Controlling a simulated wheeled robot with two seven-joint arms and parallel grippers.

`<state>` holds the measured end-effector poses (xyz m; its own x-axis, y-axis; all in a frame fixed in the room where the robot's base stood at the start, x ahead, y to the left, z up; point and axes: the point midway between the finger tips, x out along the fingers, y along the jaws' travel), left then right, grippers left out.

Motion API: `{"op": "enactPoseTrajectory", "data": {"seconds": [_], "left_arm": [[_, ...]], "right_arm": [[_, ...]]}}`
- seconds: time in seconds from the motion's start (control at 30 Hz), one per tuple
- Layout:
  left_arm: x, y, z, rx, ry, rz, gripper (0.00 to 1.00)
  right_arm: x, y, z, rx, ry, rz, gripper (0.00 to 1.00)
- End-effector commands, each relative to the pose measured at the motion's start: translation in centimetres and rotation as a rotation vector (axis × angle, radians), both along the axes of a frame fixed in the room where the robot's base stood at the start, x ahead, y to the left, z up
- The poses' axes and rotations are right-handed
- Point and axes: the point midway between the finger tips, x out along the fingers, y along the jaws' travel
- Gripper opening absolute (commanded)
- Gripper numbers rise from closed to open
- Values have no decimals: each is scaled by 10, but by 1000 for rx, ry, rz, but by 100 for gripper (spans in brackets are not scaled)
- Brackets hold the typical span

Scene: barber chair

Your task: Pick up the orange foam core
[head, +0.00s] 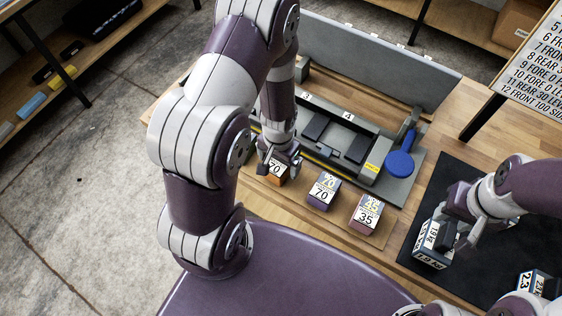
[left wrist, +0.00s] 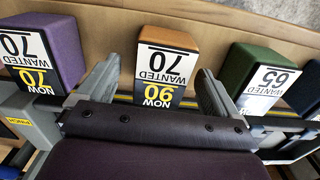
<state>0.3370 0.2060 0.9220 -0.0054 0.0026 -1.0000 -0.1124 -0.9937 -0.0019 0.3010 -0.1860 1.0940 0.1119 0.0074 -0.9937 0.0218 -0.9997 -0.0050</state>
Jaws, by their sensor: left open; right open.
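The orange foam core (head: 276,180) stands on the wooden bench at the left end of the visible row of cores, partly covered by my left gripper (head: 279,158). In the left wrist view the orange core (left wrist: 168,39) has a label reading WANTED 70, NOW 90. There, my left gripper (left wrist: 157,88) is open, one finger on each side of the core's label face, with visible gaps. My right gripper (head: 462,212) is open, at a white and dark labelled block (head: 432,246) on the black mat; whether it touches the block is unclear.
A purple core (head: 322,191) and a pink core (head: 366,214) stand to the right of the orange one. A green core (left wrist: 262,70) flanks it in the left wrist view. A black mat (head: 450,178) lies right.

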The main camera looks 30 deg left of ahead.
Motion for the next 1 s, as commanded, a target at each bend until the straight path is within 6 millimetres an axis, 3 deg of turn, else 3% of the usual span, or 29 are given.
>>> {"op": "enactPoseTrajectory", "data": {"seconds": [0.13,0.37,0.4,0.57,0.6,0.87,1.0], "left_arm": [[-1,1,-22,-1,3,-1,94],[-1,1,-27,0,0,-1,94],[-1,1,-27,0,0,-1,90],[-1,1,-27,0,0,-1,38],[-1,1,-27,0,0,-1,36],[0,1,-26,0,-1,-1,36],[1,1,-16,1,-4,-1,36]], "right_arm": [[0,0,5,0,0,0,43],[0,0,4,0,0,0,43],[0,0,4,0,0,0,43],[0,0,4,0,0,0,43],[0,0,4,0,0,0,43],[0,0,4,0,0,0,43],[0,0,2,0,0,0,43]]}}
